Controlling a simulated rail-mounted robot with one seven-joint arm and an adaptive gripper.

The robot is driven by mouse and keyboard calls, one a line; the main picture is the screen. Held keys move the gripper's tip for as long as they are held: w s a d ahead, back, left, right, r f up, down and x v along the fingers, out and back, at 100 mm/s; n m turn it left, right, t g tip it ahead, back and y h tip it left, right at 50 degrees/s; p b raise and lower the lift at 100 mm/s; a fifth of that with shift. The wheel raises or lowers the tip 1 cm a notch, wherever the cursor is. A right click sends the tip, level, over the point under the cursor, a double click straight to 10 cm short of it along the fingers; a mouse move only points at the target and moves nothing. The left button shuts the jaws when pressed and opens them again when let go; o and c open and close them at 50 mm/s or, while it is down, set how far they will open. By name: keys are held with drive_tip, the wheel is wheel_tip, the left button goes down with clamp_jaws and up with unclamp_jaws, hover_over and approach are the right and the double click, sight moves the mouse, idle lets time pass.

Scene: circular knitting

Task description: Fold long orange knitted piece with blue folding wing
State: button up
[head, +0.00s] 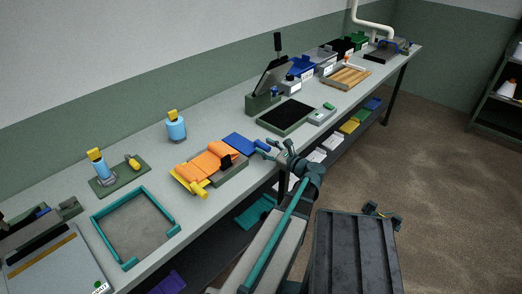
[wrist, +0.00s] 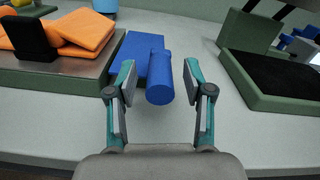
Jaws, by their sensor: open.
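The orange knitted piece (head: 207,162) lies on the folding board (head: 229,174) on the bench; part of it shows at the left of the wrist view (wrist: 85,28). A black block (head: 226,161) stands on the orange piece's near side. The blue folding wing (head: 239,143) lies flat to the right of the board, with a blue cylindrical handle (head: 262,146). In the wrist view the handle (wrist: 160,80) stands between the fingers of my open gripper (wrist: 160,95), nearer the left finger. I cannot tell whether a finger touches it. A yellow wing (head: 188,183) with a handle is at the board's left.
A green tray with a black pad (head: 287,115) is right of the wing. A teal frame (head: 134,226) and blue bottles with yellow tops (head: 175,126) are to the left. Bare bench shows between the wing and the tray.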

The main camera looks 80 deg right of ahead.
drive_tip(key=shift+v, duration=2.55)
